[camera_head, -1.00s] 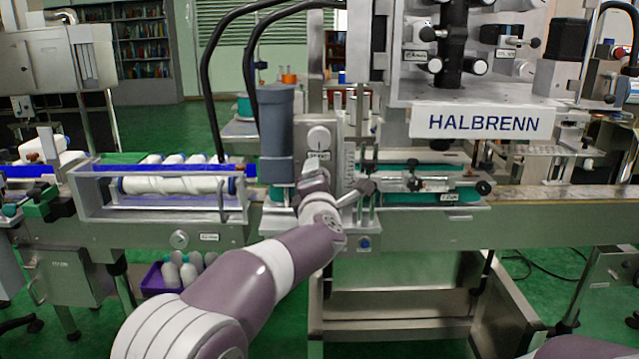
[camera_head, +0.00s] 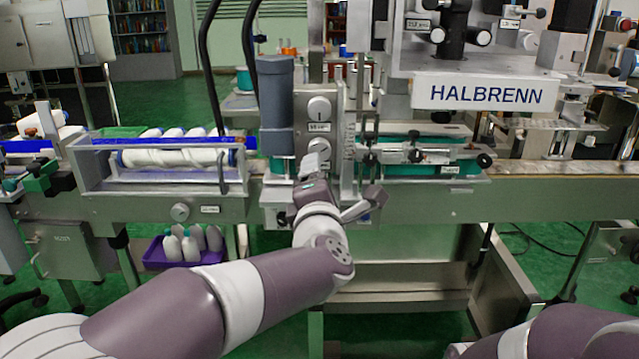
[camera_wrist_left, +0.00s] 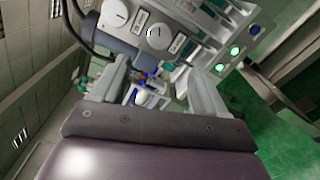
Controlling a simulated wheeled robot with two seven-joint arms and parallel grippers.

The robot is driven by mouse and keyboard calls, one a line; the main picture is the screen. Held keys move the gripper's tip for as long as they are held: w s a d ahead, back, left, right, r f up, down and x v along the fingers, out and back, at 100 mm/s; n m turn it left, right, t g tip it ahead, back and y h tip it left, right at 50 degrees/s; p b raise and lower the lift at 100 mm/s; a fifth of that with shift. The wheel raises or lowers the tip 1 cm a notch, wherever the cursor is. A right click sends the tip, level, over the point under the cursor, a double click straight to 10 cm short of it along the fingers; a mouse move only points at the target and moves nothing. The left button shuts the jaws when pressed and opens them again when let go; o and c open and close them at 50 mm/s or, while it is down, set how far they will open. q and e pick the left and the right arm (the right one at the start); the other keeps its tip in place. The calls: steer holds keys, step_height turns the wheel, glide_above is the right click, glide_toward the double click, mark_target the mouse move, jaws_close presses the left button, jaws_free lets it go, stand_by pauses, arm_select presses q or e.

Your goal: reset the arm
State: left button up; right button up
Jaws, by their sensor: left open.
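My left gripper (camera_head: 316,178) is in front of the machine's middle, below and before a panel with two round knobs (camera_head: 318,127). In the left wrist view its two fingers (camera_wrist_left: 155,88) stand apart with nothing held between them. The knobs (camera_wrist_left: 138,22) and green-lit buttons (camera_wrist_left: 228,60) show beyond the fingers there. A gap from the panel looks present, but its size is hard to tell. My right arm shows only as a purple and white link at the lower right of the head view; its gripper is not in view.
The conveyor rail (camera_head: 560,185) runs across the scene. A grey cylinder (camera_head: 276,105) stands by the knob panel. A purple tray (camera_head: 155,258) with bottles sits below. The HALBRENN machine (camera_head: 485,91) is at the right.

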arm_select(q)
steer(key=s+d+f+m+g+h, duration=0.15)
steer(key=s+f+m+g, duration=0.25)
steer(key=f+m, duration=0.5)
steer(key=s+f+m+g+h, duration=0.3)
steer(key=s+f+m+g, duration=0.2)
steer(key=f+m, duration=0.45)
steer(key=s+a+f+m+g+y, duration=0.2)
steer(key=s+a+f+g, duration=0.2)
steer(key=s+a+f, duration=0.35)
steer(key=s+a+f+m+g+y, duration=0.25)
steer(key=s+a+f+g, duration=0.2)
steer(key=s+a, duration=0.5)
step_height(320, 180, up, 30)
steer(key=a+n+p, duration=0.1)
steer(key=a+p, duration=0.1)
steer(key=p, duration=2.8)
steer(key=shift+w+a+t, duration=0.35)
steer(key=shift+w+t, duration=0.1)
